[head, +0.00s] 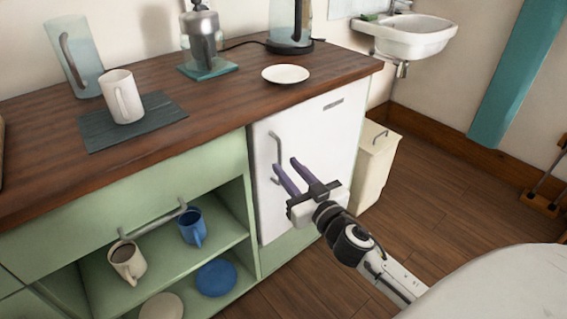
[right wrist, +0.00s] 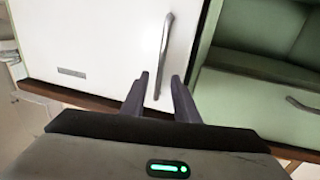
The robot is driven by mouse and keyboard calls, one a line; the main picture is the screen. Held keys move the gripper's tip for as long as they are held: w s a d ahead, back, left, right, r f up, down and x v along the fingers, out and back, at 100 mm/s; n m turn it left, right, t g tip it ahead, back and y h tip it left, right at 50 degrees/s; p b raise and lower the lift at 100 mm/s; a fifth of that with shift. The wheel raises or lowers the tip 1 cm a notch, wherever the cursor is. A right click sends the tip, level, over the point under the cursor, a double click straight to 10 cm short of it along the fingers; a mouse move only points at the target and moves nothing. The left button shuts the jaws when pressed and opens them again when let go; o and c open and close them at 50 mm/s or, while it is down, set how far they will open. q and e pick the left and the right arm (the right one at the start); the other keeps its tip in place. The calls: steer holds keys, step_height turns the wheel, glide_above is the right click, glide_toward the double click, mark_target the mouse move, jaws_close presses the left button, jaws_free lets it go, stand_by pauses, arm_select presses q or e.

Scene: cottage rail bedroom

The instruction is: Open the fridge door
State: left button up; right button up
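The white fridge (head: 325,130) is set under the wooden counter, and its door is closed. A grey bar handle (head: 277,150) runs upright along the door's left edge. My right gripper (head: 285,164) is in front of the door at the handle, with its two purple-grey fingers apart. In the right wrist view, the handle (right wrist: 164,50) shows just past and between the open fingertips (right wrist: 160,78). I cannot tell whether a finger touches it. The fridge door (right wrist: 90,50) also fills the left of that view. My left gripper is not in view.
Green shelving (head: 150,230) with mugs and plates adjoins the fridge on the left. A cream bin (head: 376,165) stands close on its right. The countertop (head: 230,95) holds a plate (head: 286,74), a kettle and a white mug (head: 121,97).

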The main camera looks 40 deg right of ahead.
mark_target(280, 160)
steer(key=shift+w+d, duration=0.2)
steer(key=shift+w, duration=1.35)
steer(key=shift+c, duration=0.3)
jaws_close()
